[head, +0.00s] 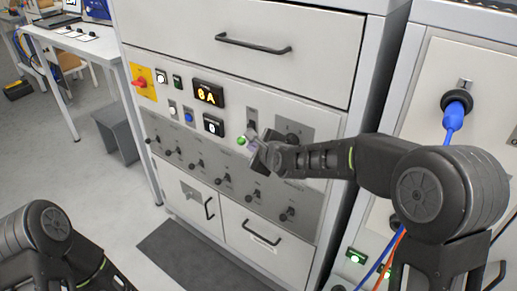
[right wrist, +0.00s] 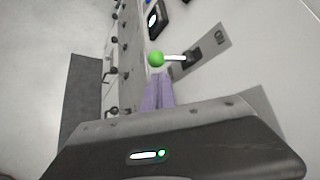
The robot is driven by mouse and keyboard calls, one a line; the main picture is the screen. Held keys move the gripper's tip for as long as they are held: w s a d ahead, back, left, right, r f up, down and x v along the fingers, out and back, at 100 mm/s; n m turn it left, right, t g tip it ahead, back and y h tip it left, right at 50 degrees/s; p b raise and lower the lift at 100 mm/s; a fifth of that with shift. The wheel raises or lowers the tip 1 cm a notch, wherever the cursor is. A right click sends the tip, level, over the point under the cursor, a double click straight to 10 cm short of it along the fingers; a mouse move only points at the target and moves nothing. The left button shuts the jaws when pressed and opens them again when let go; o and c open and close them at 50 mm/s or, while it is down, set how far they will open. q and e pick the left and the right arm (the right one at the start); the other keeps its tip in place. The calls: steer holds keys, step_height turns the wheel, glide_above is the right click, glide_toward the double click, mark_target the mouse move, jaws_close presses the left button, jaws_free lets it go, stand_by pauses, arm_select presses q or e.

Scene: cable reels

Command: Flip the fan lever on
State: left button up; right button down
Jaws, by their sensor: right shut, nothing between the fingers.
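A lever with a green ball knob (head: 241,141) sticks out from the front of the white control cabinet (head: 150,98). In the right wrist view the green knob (right wrist: 155,59) sits at the end of a pale shaft that runs to a dark slot in a grey plate (right wrist: 212,50). My right gripper (head: 253,143) is shut and empty, right beside the knob. Its purple fingers (right wrist: 158,92) point at the knob, with their tips just short of it; I cannot tell whether they touch. My left gripper is out of the picture.
The panel holds an orange display (head: 208,93), a small white-digit display (head: 213,125), a red knob on yellow (head: 139,83) and several black switches below. A drawer handle (head: 253,44) juts out above. Blue and orange cables hang at the right. A dark mat (head: 190,255) lies on the floor.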

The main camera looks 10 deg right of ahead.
mark_target(243, 138)
steer(key=shift+w+a+f, duration=0.1)
steer(key=shift+w+f, duration=0.05)
steer(key=shift+w, duration=0.2)
steer(key=shift+s+r+m+g+y, duration=0.15)
steer(key=shift+r+m+g+y, duration=0.25)
steer(key=shift+r+g, duration=0.1)
stand_by(0.7)
steer(key=shift+a+r, duration=0.1)
step_height(243, 138, up, 3)
steer(key=m+g+y+p, duration=0.2)
steer(key=g+p, duration=0.1)
steer(key=p, duration=0.2)
steer(key=shift+m+y, duration=0.3)
steer(key=shift+m, duration=0.1)
steer(key=shift+r+p, duration=0.1)
steer(key=shift+p, duration=0.6)
